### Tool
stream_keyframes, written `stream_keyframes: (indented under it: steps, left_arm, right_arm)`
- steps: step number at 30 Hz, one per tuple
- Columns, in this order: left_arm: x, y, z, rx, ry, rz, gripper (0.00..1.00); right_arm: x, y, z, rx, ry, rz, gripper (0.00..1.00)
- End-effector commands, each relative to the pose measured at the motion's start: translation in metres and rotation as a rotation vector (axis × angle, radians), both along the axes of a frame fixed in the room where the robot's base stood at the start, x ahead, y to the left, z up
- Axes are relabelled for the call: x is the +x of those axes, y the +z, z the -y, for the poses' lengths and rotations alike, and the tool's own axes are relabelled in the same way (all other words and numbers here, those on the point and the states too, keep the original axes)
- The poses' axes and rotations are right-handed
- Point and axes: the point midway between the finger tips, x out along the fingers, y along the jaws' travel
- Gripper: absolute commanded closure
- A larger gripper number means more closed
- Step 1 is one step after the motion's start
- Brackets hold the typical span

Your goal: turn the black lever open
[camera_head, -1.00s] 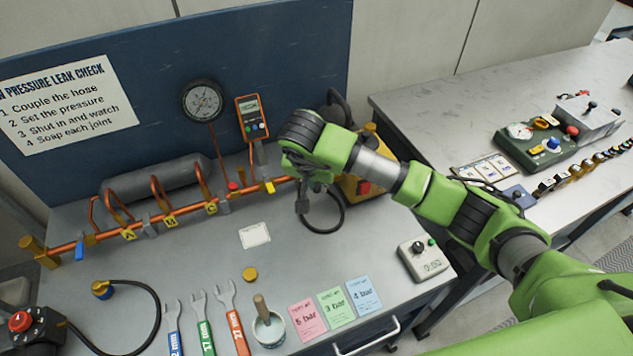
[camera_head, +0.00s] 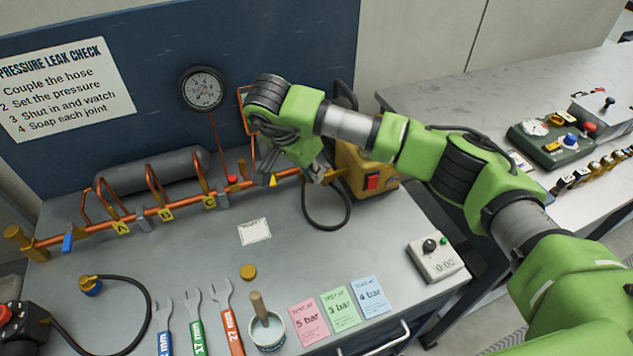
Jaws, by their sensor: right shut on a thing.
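A yellow tag (camera_head: 273,182) peeks out beside the fingers on the pipe. My left gripper is not in view.
A round gauge (camera_head: 202,89) hangs on the blue panel. A yellow box with a red switch (camera_head: 372,182) and a looping black hose (camera_head: 327,226) are close to my right gripper. Wrenches, a brush pot (camera_head: 266,333) and colored cards lie at the front.

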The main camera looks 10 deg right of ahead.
Motion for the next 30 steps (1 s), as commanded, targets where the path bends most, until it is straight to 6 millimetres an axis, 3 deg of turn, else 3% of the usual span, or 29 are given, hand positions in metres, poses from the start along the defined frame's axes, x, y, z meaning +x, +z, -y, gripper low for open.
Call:
stream_keyframes:
  steps: [3,15,30]
  left_arm:
    - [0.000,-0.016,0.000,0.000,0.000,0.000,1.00]
    - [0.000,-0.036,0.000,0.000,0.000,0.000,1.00]
    - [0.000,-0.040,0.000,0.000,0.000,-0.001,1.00]
  right_arm:
    - [0.007,-0.003,-0.004,-0.001,-0.109,0.005,1.00]
    - [0.020,0.000,-0.011,0.001,-0.391,0.003,1.00]
    - [0.026,0.001,-0.012,0.002,-0.492,0.002,1.00]
